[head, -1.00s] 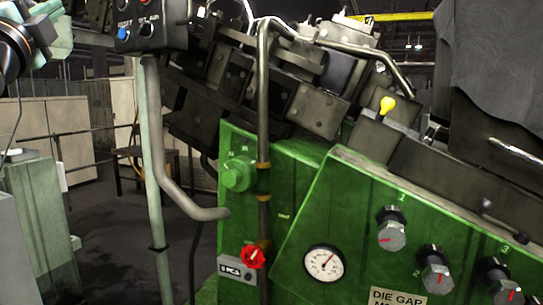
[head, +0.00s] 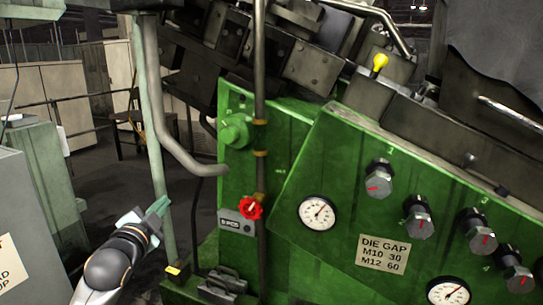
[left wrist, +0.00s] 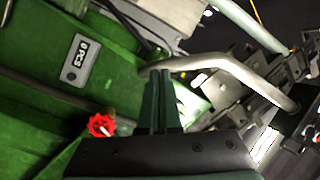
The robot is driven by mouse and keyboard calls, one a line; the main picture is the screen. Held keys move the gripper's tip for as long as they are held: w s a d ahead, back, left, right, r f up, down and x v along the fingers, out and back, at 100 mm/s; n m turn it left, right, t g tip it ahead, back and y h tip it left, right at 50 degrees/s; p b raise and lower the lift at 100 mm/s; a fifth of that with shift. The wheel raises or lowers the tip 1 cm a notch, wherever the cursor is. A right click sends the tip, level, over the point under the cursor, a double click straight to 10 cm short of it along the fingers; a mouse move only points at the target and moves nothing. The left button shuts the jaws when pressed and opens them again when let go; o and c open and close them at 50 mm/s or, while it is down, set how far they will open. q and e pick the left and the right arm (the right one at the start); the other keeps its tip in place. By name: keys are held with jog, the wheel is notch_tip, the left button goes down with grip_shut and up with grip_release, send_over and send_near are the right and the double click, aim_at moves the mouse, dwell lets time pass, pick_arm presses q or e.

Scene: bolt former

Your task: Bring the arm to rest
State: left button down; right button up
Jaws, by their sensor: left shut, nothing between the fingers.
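My left arm comes in from the lower left of the head view. Its gripper (head: 160,206) is shut and empty, in front of the lower part of a pale green post. In the left wrist view the two dark green fingers (left wrist: 160,78) lie together with nothing between them, and a bent grey pipe (left wrist: 225,65) shows beyond their tips. My right gripper is not in view.
The green bolt former (head: 290,130) fills the middle and right, with a red valve knob (head: 250,207), gauges, several grey dials and a yellow-knobbed lever (head: 379,62). A grey cabinet (head: 25,225) stands at the left. Dark floor lies between cabinet and machine.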

pick_arm(q)
jog(key=s+d+f+n+g+h, duration=0.15)
jog(key=s+f, duration=0.25)
jog(key=f, duration=0.5)
jog(key=s+d+f+n+g+y, duration=0.1)
jog(key=s+d+f, duration=0.15)
jog(key=f, duration=0.75)
jog(key=s+d+f+n+g, duration=0.2)
jog(key=s+f+n+g, duration=0.1)
jog(key=s+f, duration=0.8)
jog(key=s+d+f+n+g+h, duration=0.1)
jog(key=s+d+f+n+g, duration=0.1)
jog(key=s+f, duration=1)
jog(key=s+n+g, duration=0.1)
jog(key=s+n, duration=0.1)
jog(key=s, duration=0.5)
jog(key=shift+d, duration=0.1)
